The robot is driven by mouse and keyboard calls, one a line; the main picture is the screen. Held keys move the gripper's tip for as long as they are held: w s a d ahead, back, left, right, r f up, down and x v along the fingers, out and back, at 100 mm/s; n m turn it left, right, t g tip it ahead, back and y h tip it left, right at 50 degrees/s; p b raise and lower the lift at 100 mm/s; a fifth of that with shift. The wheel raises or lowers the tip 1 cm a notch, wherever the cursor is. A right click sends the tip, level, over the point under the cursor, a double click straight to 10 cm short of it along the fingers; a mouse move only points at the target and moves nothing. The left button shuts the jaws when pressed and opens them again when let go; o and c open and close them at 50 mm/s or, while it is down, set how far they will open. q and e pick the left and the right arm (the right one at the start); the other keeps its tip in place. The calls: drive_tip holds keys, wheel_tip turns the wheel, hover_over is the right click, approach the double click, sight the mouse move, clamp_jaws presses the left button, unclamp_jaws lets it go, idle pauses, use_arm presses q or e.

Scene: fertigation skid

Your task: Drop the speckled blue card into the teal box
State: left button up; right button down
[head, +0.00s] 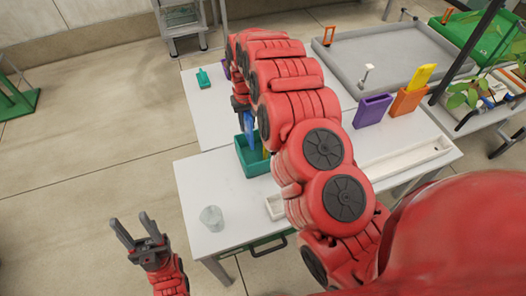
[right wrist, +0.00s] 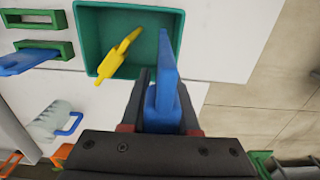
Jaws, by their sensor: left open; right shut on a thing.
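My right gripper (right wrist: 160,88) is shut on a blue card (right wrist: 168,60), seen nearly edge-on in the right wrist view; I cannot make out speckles. The card also shows in the head view (head: 249,128), at the teal box (head: 254,170). In the right wrist view the card's far end overlaps the right wall of the box (right wrist: 83,45); I cannot tell whether it is above or inside. A yellow piece (right wrist: 120,55) is at the box, reaching across its near rim in that view. My left gripper (head: 133,226) is open and empty, away from the table at lower left.
A clear beaker (head: 212,218) stands near the table's front corner. A purple holder (head: 372,110), an orange holder (head: 404,103) and a grey tray (head: 390,60) are to the right. A blue piece (right wrist: 25,62) lies by a green frame (right wrist: 45,47). My right arm hides much of the table.

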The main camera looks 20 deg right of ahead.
sight(249, 137)
wheel_tip(249, 137, down, 7)
drive_tip(key=shift+s+r+p, duration=0.1)
drive_tip(key=shift+s+p, duration=0.05)
drive_tip(key=shift+p, duration=0.65)
wheel_tip(249, 137, down, 4)
drive_tip(key=shift+r+p, duration=0.25)
drive_tip(key=shift+p, duration=0.25)
drive_tip(key=shift+f+b, duration=0.55)
drive_tip(key=shift+f, duration=0.15)
drive_tip(key=c, duration=0.9)
unclamp_jaws()
drive_tip(key=shift+r, duration=0.1)
drive_tip(key=shift+c, duration=0.2)
